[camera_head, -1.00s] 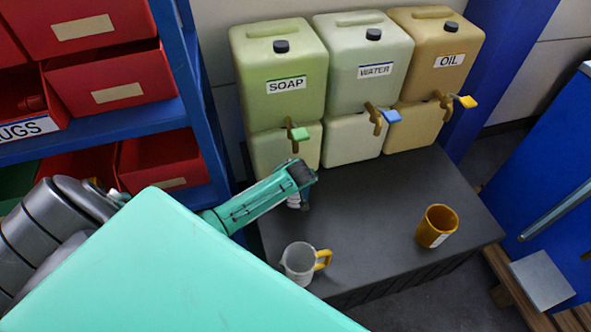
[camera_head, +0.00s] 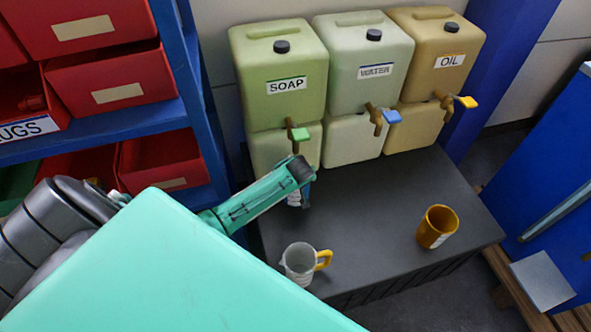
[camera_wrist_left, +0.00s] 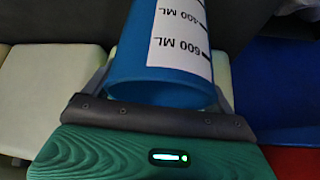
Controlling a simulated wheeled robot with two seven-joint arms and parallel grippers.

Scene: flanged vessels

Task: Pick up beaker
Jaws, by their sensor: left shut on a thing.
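A blue beaker (camera_wrist_left: 165,88) with a white measuring label marked 400 and 600 ML fills the middle of the left wrist view. My left gripper (camera_wrist_left: 162,70) is shut on it, with a finger on each side. In the head view my left gripper (camera_head: 300,182) is over the dark table, in front of the soap tank. Only slivers of the blue beaker (camera_head: 306,196) show there, mostly hidden by the gripper. I cannot tell whether its base touches the table. My right gripper is not in view.
A clear jug (camera_head: 298,262) with a yellow handle and an orange mug (camera_head: 437,226) stand on the dark table (camera_head: 370,220). The soap (camera_head: 280,75), water (camera_head: 363,75) and oil (camera_head: 437,60) tanks line the back, with taps sticking out. Blue shelving (camera_head: 130,125) with red bins is left.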

